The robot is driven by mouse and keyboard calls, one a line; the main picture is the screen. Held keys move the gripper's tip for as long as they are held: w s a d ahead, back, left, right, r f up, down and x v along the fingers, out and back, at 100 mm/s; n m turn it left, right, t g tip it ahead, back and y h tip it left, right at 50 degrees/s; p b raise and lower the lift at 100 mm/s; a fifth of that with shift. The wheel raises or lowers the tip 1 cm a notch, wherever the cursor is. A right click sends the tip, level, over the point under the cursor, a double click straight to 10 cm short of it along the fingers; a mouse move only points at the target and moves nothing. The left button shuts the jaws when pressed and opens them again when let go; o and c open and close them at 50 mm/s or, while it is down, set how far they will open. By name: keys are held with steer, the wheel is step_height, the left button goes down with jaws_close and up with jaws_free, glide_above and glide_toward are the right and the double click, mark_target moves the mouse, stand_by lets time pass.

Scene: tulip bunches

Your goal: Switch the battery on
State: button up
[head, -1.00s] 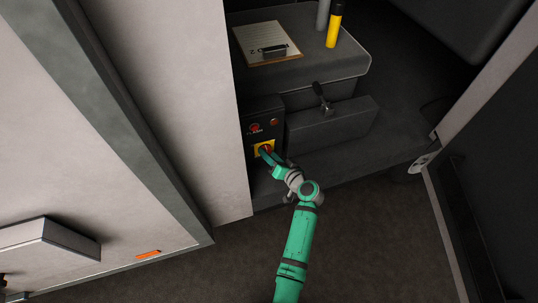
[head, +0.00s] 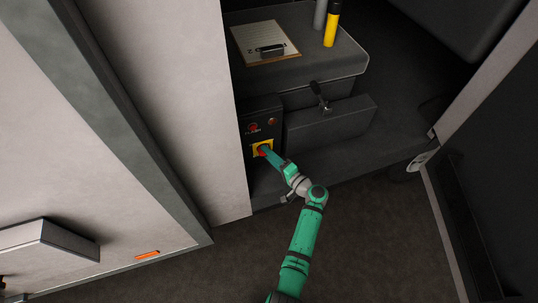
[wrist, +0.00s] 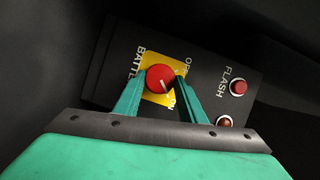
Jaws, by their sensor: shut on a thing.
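The battery switch is a round red knob (wrist: 159,77) on a yellow plate (wrist: 150,97) set in a dark panel. The lettering beside the plate reads "BATT", partly hidden by a finger. "OF" shows at the plate's upper right and "ON" at its lower right. The knob's white mark points down and right, towards "ON". My gripper (wrist: 161,82) is shut on the knob, one green finger on each side. In the head view my gripper (head: 265,151) reaches the yellow plate from the lower right and covers part of the knob.
A red "FLASH" button (wrist: 239,87) and a smaller reddish round fitting (wrist: 225,122) sit on the same panel. A pale wall (head: 190,120) stands close on the left. A clipboard (head: 262,42) and a yellow cylinder (head: 331,28) are on the ledge above.

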steer(key=shift+f, duration=0.1)
stand_by(0.4)
steer(key=o, duration=1)
steer(key=shift+o, duration=0.2)
steer(key=shift+d, duration=0.1)
steer(key=v, duration=1)
steer(key=shift+s+d, duration=0.25)
steer(key=shift+s, duration=0.05)
